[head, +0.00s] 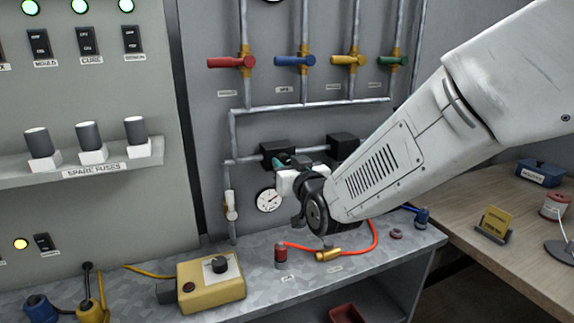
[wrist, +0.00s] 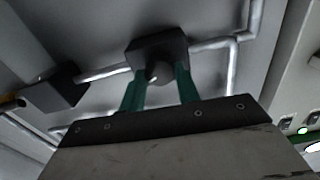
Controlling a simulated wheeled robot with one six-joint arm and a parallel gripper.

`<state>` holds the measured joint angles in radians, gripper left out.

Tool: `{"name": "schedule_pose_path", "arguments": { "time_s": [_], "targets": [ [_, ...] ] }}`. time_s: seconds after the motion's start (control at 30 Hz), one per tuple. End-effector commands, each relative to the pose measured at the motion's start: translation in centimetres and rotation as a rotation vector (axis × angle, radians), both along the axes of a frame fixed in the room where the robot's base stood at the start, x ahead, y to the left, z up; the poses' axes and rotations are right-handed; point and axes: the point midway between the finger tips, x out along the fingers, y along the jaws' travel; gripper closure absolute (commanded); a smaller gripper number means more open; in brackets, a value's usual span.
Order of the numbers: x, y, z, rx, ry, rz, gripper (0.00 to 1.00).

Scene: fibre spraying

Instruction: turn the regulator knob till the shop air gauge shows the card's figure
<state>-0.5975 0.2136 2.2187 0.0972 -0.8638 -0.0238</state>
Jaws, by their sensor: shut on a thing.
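My gripper (head: 285,164) is at the left black block (head: 270,149) on the pipe at the wall. In the head view my wrist hides most of the knob. The round white gauge (head: 268,200) is just below and left of the gripper; its needle is too small to read. A yellow card (head: 496,221) stands on the wooden desk at the right; its writing is not legible.
A second black block (head: 343,146) sits right of the gripper. Red, blue, yellow and green valve handles (head: 294,60) are above. A white-handled valve (head: 231,205) is at the left. The metal bench (head: 215,262) below holds a yellow box (head: 211,283) and a red hose (head: 374,235).

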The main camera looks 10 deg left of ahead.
Motion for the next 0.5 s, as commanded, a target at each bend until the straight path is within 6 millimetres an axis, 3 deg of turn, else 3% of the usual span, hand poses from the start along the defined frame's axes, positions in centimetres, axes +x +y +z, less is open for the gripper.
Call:
{"name": "schedule_pose_path", "arguments": {
  "time_s": [0.5],
  "targets": [
    [-0.06,0.07,-0.02,-0.361,-0.209,0.0,0.91]
  ]
}}
